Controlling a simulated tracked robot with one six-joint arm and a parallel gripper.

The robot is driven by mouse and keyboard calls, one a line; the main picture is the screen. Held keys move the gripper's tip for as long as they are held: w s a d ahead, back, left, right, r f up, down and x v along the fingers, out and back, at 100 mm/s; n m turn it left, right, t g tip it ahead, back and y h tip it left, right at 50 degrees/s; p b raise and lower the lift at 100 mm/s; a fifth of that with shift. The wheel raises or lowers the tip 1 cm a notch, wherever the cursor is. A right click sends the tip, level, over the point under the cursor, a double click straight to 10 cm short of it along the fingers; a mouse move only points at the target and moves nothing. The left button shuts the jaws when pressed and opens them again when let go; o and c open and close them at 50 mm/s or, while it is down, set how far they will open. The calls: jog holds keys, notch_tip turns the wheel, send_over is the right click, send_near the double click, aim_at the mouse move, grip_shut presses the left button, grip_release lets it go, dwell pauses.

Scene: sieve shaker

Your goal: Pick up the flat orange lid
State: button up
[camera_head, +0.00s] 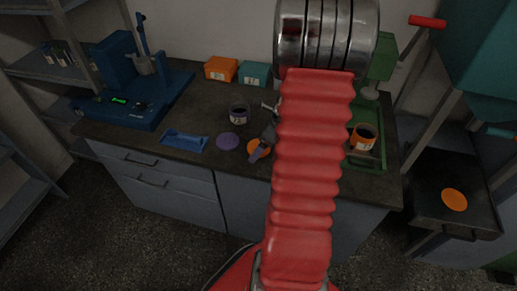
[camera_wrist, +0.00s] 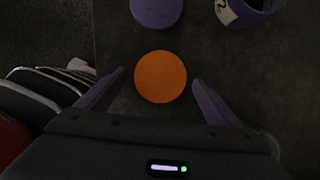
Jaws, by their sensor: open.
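A flat orange lid (camera_head: 253,146) lies on the dark worktop, partly covered by my gripper in the head view. In the wrist view the whole orange lid (camera_wrist: 160,77) shows as a round disc. My gripper (camera_wrist: 158,77) is open, with one purple-grey finger to the left of the lid and one to the right. There is a gap on both sides, and nothing is held. The height of the fingertips over the worktop is hard to judge. A second orange disc (camera_head: 454,199) lies on a separate dark surface at the right.
A purple lid (camera_wrist: 157,12) lies close beyond the orange lid, with a labelled purple jar (camera_wrist: 240,12) beside it. A blue tray (camera_head: 184,140), blue machine (camera_head: 125,95), orange box (camera_head: 221,68) and teal box (camera_head: 254,73) stand around. An orange jar (camera_head: 363,138) is at right.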

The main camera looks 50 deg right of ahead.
jog(key=shift+c, duration=0.4)
jog(key=c, duration=1)
